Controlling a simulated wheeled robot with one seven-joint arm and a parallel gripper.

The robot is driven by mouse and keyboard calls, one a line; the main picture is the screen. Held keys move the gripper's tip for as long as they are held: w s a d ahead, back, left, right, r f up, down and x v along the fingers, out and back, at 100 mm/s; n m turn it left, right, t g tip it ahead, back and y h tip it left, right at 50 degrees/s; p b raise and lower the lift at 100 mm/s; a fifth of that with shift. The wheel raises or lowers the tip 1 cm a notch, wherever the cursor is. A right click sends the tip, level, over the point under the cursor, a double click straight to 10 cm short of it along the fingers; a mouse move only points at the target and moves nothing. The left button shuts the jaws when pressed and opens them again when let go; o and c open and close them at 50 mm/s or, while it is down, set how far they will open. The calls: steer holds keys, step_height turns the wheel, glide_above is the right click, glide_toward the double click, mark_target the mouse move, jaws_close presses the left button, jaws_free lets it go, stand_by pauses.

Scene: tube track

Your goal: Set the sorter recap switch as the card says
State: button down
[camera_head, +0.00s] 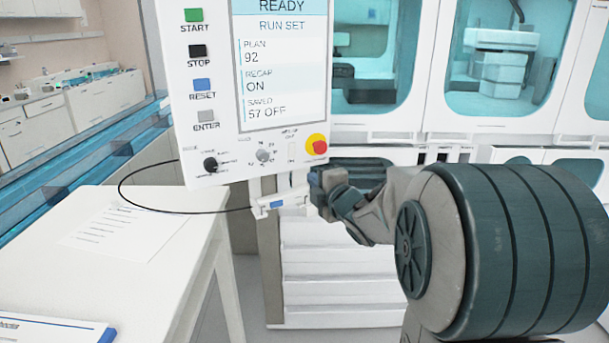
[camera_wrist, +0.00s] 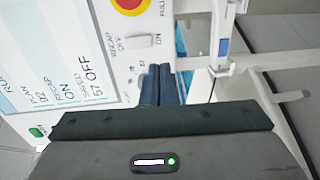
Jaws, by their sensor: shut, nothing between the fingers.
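The recap switch (camera_wrist: 141,41) is a small white rocker on the white control panel, with "RECAP OFF" lettered on one side and "ON" on the other. I cannot tell which way it is set. It shows small in the head view (camera_head: 291,152). My gripper (camera_wrist: 164,68) is shut and empty, its blue-grey fingertips close to the switch; contact cannot be judged. In the head view my gripper (camera_head: 316,186) is just below the panel's lower right corner. The screen (camera_head: 283,65) reads "READY", "RUN SET", "PLAN 92", "RECAP ON", "SAVED 57 OFF".
A red-and-yellow stop button (camera_head: 318,146) and a dial (camera_head: 264,155) flank the switch. A black knob (camera_head: 210,164) sits further left. A white table (camera_head: 60,275) holds a printed sheet (camera_head: 125,232), too small to read, and a blue-edged card (camera_head: 50,331). A white bracket (camera_head: 279,203) hangs below the panel.

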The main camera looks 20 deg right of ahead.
steer(key=s, duration=0.3)
steer(key=shift+s+d+f, duration=0.2)
steer(key=shift+d, duration=0.1)
steer(key=s+a+f+m+g+h+p, duration=0.1)
steer(key=s+a+f+m+g, duration=0.1)
steer(key=s+m, duration=0.4)
steer(key=s+a+f+m+g+p, duration=0.1)
steer(key=s+a+f+m+g, duration=0.2)
steer(key=s+m+g, duration=0.4)
steer(key=s+a+f+m+g+h+p, duration=0.1)
steer(key=s+f+m+g, duration=0.3)
steer(key=s, duration=0.9)
steer(key=a+m+g, duration=0.1)
steer(key=m, duration=0.2)
steer(key=shift+s+a+f+h, duration=0.2)
steer(key=shift+a+f+h, duration=0.1)
steer(key=shift+f, duration=0.1)
steer(key=shift+d, duration=0.15)
